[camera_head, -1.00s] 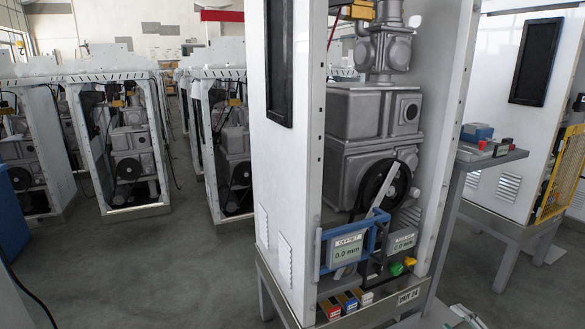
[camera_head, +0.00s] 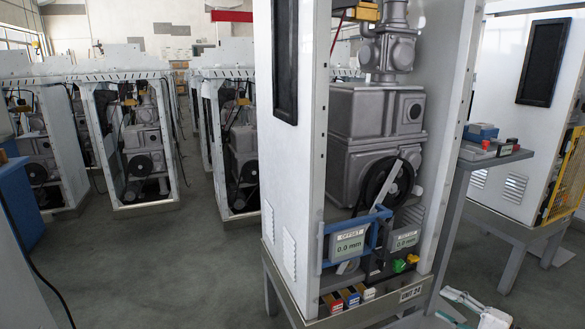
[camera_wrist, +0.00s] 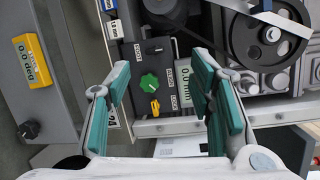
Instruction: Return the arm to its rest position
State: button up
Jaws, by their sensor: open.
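My gripper (camera_wrist: 160,72) is open, with its two teal-padded fingers spread wide apart in the wrist view. Nothing is between the pads. Behind the fingers is a dark panel with a green knob (camera_wrist: 150,82) and a yellow knob (camera_wrist: 155,106); whether the fingers touch anything there is unclear, but they appear apart from it. In the head view, a white and teal piece at the lower right, likely my gripper (camera_head: 468,303), shows low beside the dispenser frame (camera_head: 293,180). Most of my arm is out of view.
The frame holds grey pump housings (camera_head: 376,112), a black pulley (camera_head: 388,185) and a blue-edged OFFSET display (camera_head: 349,246) reading 0.0 mm. A side table (camera_head: 490,152) carries small boxes. A yellow guard (camera_head: 564,176) stands at far right. Open floor (camera_head: 165,270) lies left.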

jog(key=s+a+r+n+g+y, duration=0.1)
jog(key=s+a+r+n+g, duration=0.25)
jog(key=a+r+g, duration=0.4)
jog(key=s+a+r+n+g, duration=0.3)
jog(key=a+r+n+g, duration=0.15)
jog(key=a+r, duration=0.6)
jog(key=s+a+r+n+g+h, duration=0.1)
jog(key=s+a+r+n+h, duration=0.1)
jog(key=s+a+r, duration=0.4)
jog(key=s+a+r+n+g+h, duration=0.2)
jog(key=s+a+h, duration=0.1)
jog(key=s, duration=0.4)
jog(key=s+d+r+n+t+h, duration=0.1)
jog(key=s+h, duration=0.2)
jog(key=s, duration=0.7)
jog(key=s+d+r+t+h, duration=0.1)
jog(key=s+r+h, duration=0.15)
jog(key=s, duration=0.75)
notch_tip(320, 180, up, 26)
jog(key=t+p, duration=0.3)
jog(key=p, duration=2.2)
jog(key=shift+d+r+t+h+p, duration=0.15)
jog(key=shift+r+t+h+p, duration=0.05)
jog(key=shift+t+h+p, duration=0.15)
jog(key=shift+s, duration=0.1)
